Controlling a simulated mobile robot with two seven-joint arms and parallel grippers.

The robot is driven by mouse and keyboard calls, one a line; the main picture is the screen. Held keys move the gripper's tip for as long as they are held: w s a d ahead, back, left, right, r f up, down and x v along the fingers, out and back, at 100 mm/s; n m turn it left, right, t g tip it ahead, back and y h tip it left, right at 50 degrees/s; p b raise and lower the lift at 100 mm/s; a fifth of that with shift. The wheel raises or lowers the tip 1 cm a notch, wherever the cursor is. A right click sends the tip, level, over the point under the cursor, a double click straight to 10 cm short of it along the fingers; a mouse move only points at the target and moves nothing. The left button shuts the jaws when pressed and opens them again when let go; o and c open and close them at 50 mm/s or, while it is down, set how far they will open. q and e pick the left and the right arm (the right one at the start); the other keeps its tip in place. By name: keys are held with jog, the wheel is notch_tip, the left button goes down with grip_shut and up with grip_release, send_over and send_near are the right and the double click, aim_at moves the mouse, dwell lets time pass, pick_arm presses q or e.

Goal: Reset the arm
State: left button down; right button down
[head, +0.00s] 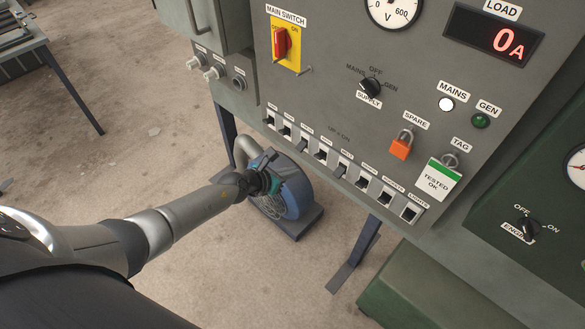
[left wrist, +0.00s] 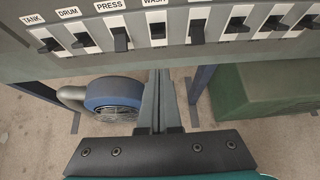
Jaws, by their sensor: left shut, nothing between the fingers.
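My left arm reaches in from the left in the head view. Its gripper (head: 262,183) is in front of the blue blower on the floor, below the row of breaker switches. In the left wrist view the gripper fingers (left wrist: 158,85) are together and empty, pointing toward the underside of the switch row. The switch row (head: 340,168) runs along the panel's lower edge; it also shows across the top of the left wrist view (left wrist: 158,30), with labels TANK, DRUM and PRESS readable. The fingers appear apart from the switches. My right gripper does not show.
The grey panel (head: 340,110) carries a red main switch (head: 281,43), a black supply selector (head: 371,87), an orange padlock (head: 401,146) and a load display reading 0 A (head: 492,37). A blue blower (head: 295,190) stands below. A green cabinet (head: 520,185) is at right. Open floor lies left.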

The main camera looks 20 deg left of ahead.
pick_arm(q)
jog(key=s+a+f+n+g+y+b, duration=0.2)
jog(key=s+f+n+g+y+b, duration=0.3)
jog(key=s+f+n, duration=1.65)
jog(key=s+d+f+n+g+b, duration=0.1)
jog(key=s+f+n, duration=0.3)
jog(key=s, duration=0.4)
jog(key=s+d+f+n+g+b, duration=0.2)
jog(key=s+f+n, duration=0.3)
jog(key=s, duration=0.3)
jog(key=s+d+f+n+g+h+b, duration=0.1)
jog(key=s+f+n, duration=0.3)
jog(key=s+n, duration=0.3)
jog(key=shift+s+d+f+g, duration=0.15)
jog(key=shift+s+d+g, duration=0.25)
jog(key=shift+s, duration=0.4)
